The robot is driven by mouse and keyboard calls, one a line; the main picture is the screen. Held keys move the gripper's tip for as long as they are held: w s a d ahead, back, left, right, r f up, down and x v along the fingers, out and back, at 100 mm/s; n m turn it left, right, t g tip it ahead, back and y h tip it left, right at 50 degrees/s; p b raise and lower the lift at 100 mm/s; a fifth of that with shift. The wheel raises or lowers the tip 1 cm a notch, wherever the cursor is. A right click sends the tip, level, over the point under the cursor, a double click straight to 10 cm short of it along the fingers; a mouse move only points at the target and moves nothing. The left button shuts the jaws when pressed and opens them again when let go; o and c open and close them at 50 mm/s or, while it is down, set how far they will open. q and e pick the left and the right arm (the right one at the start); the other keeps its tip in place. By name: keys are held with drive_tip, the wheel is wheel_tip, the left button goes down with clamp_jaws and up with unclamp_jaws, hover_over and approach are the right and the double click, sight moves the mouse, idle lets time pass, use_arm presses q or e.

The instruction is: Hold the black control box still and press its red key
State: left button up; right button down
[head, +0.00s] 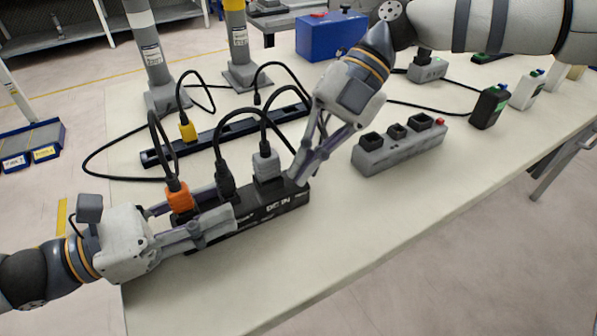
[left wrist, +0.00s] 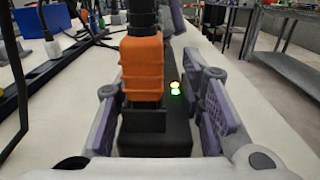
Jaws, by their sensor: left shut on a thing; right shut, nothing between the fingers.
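The black control box (head: 272,210) is a long bar with white lettering, lying on the pale table with orange, black and grey plugs standing in its top. My left gripper (head: 210,208) is shut on the left part of the box, one finger along each long side, around the orange plug (head: 179,196). My right gripper (head: 300,178) is shut and empty, its fingertips at the top of the box's right end. I see no red key on the box; the fingertips may hide it.
A grey socket block (head: 400,150) with a red button (head: 440,122) stands to the right. A black rail (head: 225,133) with a yellow plug (head: 187,131) lies behind, with loose cables around. A blue box (head: 330,37) stands farther back. The table's front is clear.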

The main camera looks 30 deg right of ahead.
idle(0.3)
drive_tip(key=shift+r, duration=0.9)
wheel_tip(320, 180, up, 5)
idle(0.6)
use_arm(q)
drive_tip(key=o, duration=1.4)
drive_tip(key=shift+a, duration=0.1)
